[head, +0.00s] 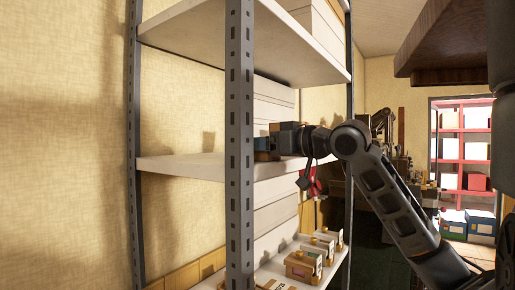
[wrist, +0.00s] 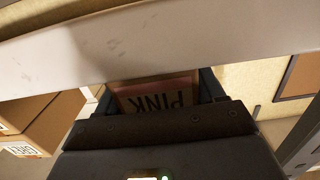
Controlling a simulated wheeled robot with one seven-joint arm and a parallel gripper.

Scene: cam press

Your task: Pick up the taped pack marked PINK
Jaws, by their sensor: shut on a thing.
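The taped pack marked PINK (wrist: 157,90) shows in the wrist view, its lettering upside down. It sits between the fingers of my gripper (wrist: 158,98), which is shut on it. The white board across the top of the wrist view hides part of the pack. The pack is hard to make out there.
The middle shelf board (head: 190,165) and a grey slotted post (head: 240,150) stand close to my gripper. Several small taped packs (head: 304,265) sit on the lower shelf. A cardboard box (wrist: 40,125) is at left in the wrist view. Red shelving (head: 462,150) stands far right.

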